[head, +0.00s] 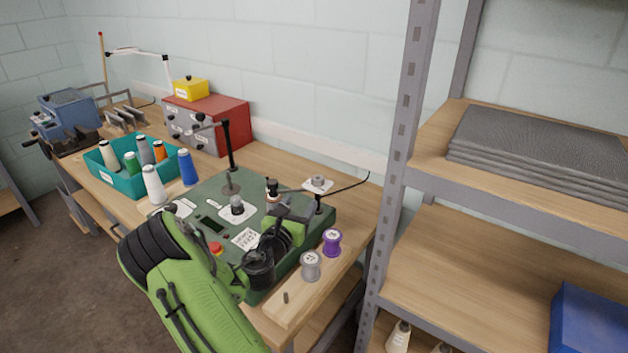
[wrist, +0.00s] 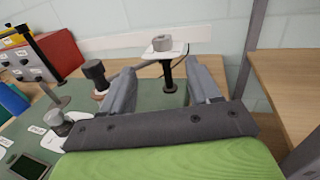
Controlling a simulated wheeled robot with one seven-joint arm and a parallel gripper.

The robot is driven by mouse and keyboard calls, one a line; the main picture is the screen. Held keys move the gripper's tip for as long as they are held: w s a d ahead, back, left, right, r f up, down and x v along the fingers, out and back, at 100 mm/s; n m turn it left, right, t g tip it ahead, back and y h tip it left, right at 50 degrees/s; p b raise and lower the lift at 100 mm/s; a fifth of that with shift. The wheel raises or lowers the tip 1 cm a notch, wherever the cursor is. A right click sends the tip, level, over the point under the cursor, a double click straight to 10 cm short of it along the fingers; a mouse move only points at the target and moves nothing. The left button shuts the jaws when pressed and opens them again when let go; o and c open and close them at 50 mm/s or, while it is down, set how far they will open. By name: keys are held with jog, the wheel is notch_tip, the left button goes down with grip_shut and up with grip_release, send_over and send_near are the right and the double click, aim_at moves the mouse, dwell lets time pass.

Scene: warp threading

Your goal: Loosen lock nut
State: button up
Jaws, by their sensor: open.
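A grey round nut-like piece (wrist: 165,44) sits on a small white plate on top of a black post (wrist: 167,75). In the head view the grey piece (head: 318,181) stands near the back right of the green machine top (head: 205,185). I cannot tell for sure that it is the lock nut. My gripper (wrist: 160,74) is open and empty. In the wrist view its two grey fingers stand either side of the post, with the grey piece above and beyond the fingertips. In the head view my gripper (head: 297,212) is over the machine's right part, partly hidden by my arm.
A black knob (wrist: 95,74) stands just left of the left finger. A grey knob on a white plate (head: 237,206) and a tall black post (head: 229,160) are farther left. Grey (head: 311,266) and purple (head: 332,242) spools stand at the front right. A shelf rack (head: 395,180) is at right.

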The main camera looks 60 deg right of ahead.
aim_at(316, 181)
jog(key=d, duration=0.4)
jog(key=d+p, duration=0.1)
jog(key=d, duration=0.4)
jog(key=w+d+p, duration=0.1)
jog(key=d, duration=0.3)
jog(key=shift+d, duration=0.25)
jog(key=shift+c, duration=0.3)
jog(key=c, duration=0.9)
jog(key=shift+r, duration=0.1)
